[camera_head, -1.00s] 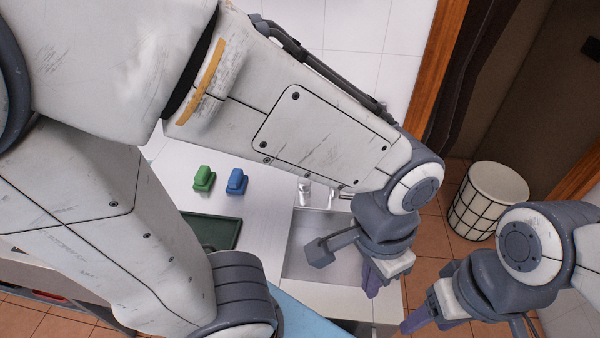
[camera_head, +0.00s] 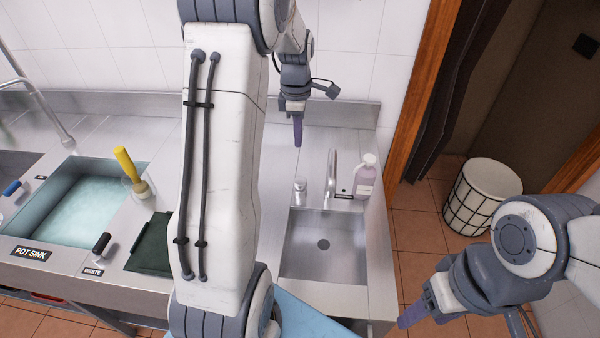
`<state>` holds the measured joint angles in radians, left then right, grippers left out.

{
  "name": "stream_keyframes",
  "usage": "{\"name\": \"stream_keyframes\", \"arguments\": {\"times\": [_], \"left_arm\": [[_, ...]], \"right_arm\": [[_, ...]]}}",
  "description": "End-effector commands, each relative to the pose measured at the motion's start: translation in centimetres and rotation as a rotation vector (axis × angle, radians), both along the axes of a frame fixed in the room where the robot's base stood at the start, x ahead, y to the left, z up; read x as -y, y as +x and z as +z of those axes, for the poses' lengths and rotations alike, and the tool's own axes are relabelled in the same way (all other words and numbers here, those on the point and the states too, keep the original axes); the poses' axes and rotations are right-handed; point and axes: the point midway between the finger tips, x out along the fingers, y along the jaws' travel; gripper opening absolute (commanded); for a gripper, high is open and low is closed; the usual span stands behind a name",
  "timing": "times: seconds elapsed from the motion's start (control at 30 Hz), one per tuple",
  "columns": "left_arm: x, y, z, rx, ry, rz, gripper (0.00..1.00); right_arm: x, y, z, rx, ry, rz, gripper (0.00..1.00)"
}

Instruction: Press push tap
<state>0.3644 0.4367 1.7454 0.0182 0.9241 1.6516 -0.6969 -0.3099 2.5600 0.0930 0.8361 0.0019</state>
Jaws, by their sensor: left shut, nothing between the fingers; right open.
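A short chrome push tap (camera_head: 300,190) stands on the steel counter at the back left of the small sink (camera_head: 345,262). A taller curved chrome spout (camera_head: 331,172) is just to its right. My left gripper (camera_head: 298,140) is shut and empty, its purple fingers pointing down. In the picture it is above the push tap, apart from it; its exact height over the counter is hard to judge. My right gripper (camera_head: 410,318) is at the lower right, open and away from the sink.
A soap bottle (camera_head: 365,178) stands right of the spout. My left arm hides part of the counter. On the left are a water-filled pot sink (camera_head: 78,210), a yellow-handled brush (camera_head: 130,170) and a dark green tray (camera_head: 150,246). A bin (camera_head: 483,196) stands at right.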

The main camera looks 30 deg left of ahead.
Motion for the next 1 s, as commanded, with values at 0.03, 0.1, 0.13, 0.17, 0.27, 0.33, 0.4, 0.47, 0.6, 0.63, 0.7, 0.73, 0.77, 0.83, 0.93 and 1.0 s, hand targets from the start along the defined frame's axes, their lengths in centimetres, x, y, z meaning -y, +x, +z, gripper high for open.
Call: {"name": "stream_keyframes", "arguments": {"times": [0.03,0.1,0.13,0.17,0.27,0.33,0.4,0.47,0.6,0.63,0.7,0.73,0.77,0.83,0.93,1.0], "left_arm": [[0.0,0.0,0.0,0.000,0.000,-0.002,0.00],[0.1,0.0,0.0,0.000,0.000,-0.003,0.00],[0.1,0.0,0.0,0.000,0.000,-0.003,0.00],[0.1,0.0,0.0,0.000,0.000,-0.003,0.00],[0.1,0.0,-0.4,-0.001,0.000,-0.004,0.00],[0.1,0.0,-1.1,-0.003,-0.001,-0.005,0.00],[0.2,0.0,-2.1,-0.004,-0.002,-0.005,0.00],[0.2,0.0,-3.2,-0.005,-0.002,-0.005,0.00],[0.2,0.1,-6.3,-0.006,-0.003,-0.006,0.00],[0.2,0.1,-6.9,-0.006,-0.003,-0.006,0.00],[0.2,0.2,-8.4,-0.006,-0.003,-0.006,0.00],[0.2,0.2,-9.1,-0.005,-0.002,-0.006,0.00],[0.2,0.2,-9.7,-0.007,-0.002,-0.006,0.00],[0.2,0.3,-10.8,-0.005,-0.002,-0.006,0.00],[0.2,0.4,-12.2,-0.004,-0.002,-0.006,0.00],[0.2,0.5,-12.9,-0.001,0.000,-0.007,0.00]], "right_arm": [[0.0,0.0,0.0,0.000,0.000,0.000,0.59],[0.0,0.0,0.0,0.000,0.000,0.000,0.59],[0.0,0.0,0.0,0.000,0.000,0.000,0.59],[0.0,0.0,0.0,0.000,0.000,0.000,0.59],[0.0,0.0,0.2,0.000,0.000,0.000,0.59],[0.0,0.0,0.4,0.000,0.000,0.000,0.59],[0.0,0.0,0.7,0.000,0.000,0.000,0.59],[0.0,0.0,1.0,0.000,0.000,0.000,0.59],[0.0,0.0,1.9,0.000,0.000,-0.001,0.59],[0.0,0.0,2.1,0.000,0.000,-0.001,0.59],[0.0,0.0,2.5,0.000,0.000,-0.001,0.59],[0.0,0.0,2.7,0.000,0.000,-0.001,0.59],[0.0,0.0,2.8,0.000,0.000,-0.001,0.59],[0.0,0.0,3.4,0.000,0.000,-0.001,0.59],[0.0,0.0,3.9,0.000,0.000,0.001,0.59],[0.0,0.0,4.1,0.000,0.000,0.001,0.59]]}}
